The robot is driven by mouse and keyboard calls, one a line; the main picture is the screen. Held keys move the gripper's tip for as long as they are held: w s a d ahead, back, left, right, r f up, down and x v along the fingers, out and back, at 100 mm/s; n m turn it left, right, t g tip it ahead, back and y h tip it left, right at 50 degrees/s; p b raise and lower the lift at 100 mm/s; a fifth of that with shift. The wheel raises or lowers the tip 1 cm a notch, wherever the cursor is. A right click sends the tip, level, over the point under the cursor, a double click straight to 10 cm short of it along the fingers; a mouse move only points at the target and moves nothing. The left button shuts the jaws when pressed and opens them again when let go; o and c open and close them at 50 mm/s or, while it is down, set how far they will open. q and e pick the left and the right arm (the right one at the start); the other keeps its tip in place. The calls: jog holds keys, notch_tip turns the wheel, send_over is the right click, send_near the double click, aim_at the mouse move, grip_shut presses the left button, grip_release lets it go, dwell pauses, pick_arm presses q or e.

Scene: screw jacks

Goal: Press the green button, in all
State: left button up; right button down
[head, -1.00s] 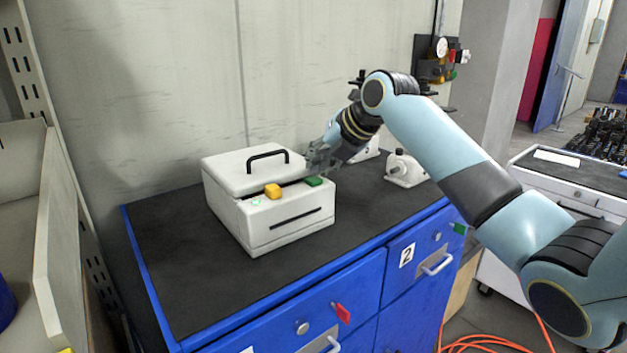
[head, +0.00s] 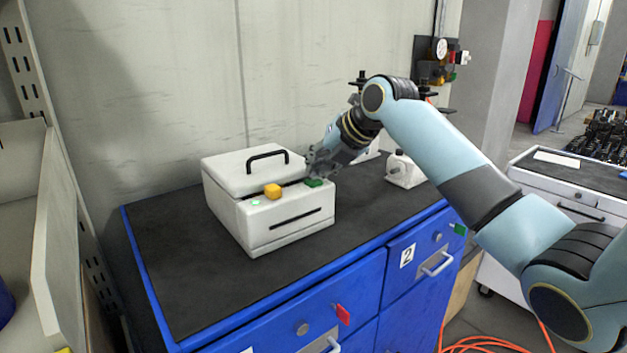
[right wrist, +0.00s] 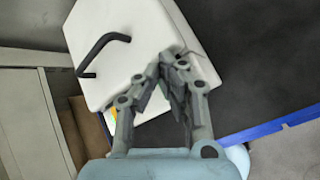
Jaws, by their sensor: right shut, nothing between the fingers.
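A white box (head: 285,222) with a black handle stands on the dark top of the blue cabinet. A green button (head: 313,183) and a yellow button (head: 273,191) sit on its front ledge, and a small light green patch (head: 255,202) is at the left. My right gripper (head: 314,174) is shut and empty, with its fingertips right at the green button; I cannot tell whether they touch it. My left gripper is out of view.
The dark cabinet top (head: 185,275) is bare in front and to the left of the box. A white screw jack (head: 403,171) stands to the right, with another partly hidden behind my arm. A wall rises close behind.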

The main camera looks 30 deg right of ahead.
jog(key=shift+f, duration=0.15)
dwell(0.3)
jog(key=shift+r+p, duration=0.7)
jog(key=shift+r, duration=0.2)
notch_tip(320, 180, up, 5)
jog(key=p, duration=0.4)
jog(key=shift+r, duration=0.1)
dwell(0.4)
